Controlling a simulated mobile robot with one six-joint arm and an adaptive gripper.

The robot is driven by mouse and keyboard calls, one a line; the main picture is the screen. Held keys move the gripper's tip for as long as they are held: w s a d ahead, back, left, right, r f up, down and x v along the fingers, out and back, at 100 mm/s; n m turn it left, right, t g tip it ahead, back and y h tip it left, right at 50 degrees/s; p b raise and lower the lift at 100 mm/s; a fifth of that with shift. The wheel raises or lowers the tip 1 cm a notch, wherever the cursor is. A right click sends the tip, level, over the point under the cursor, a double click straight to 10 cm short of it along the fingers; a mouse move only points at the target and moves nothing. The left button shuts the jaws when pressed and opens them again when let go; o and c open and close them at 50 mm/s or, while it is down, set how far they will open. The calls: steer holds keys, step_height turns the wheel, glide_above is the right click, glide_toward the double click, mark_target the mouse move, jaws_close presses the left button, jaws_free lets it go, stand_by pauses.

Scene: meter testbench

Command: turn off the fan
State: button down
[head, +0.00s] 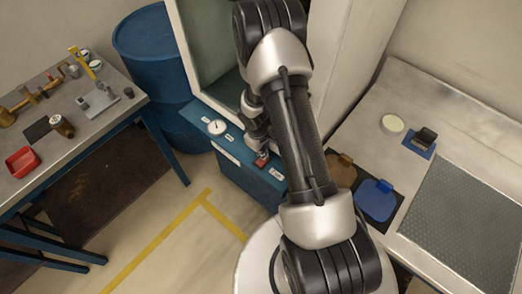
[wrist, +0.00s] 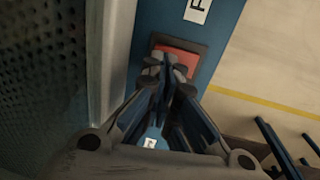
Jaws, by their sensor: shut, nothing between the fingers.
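A red switch (wrist: 186,57) in a dark frame sits on a blue panel (wrist: 216,45), below a white label starting with "F" (wrist: 198,10) in the wrist view. In the head view the red switch (head: 262,159) is small and partly covered by my arm. My gripper (wrist: 167,65) is shut and empty, with its fingertips over the left and lower part of the switch. I cannot tell whether they touch it. In the head view my gripper (head: 257,138) is mostly hidden behind my arm. No fan is identifiable.
A round white dial (head: 217,127) sits on the same blue panel, left of the switch. A pale cabinet frame (head: 184,45) rises behind it. A workbench (head: 100,75) with tools stands left, another counter (head: 425,95) right. Yellow-lined floor (head: 165,235) is open in front.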

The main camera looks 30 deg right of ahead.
steer(key=shift+d+f+b, duration=0.15)
steer(key=shift+f+b, duration=0.25)
steer(key=shift+b, duration=0.1)
steer(key=shift+s+a+r+b, duration=0.1)
steer(key=shift+s+a+b, duration=0.05)
steer(key=shift+a+b, duration=0.2)
steer(key=shift+s+a+r+b, duration=0.1)
steer(key=shift+a+b, duration=0.15)
steer(key=shift+a, duration=0.15)
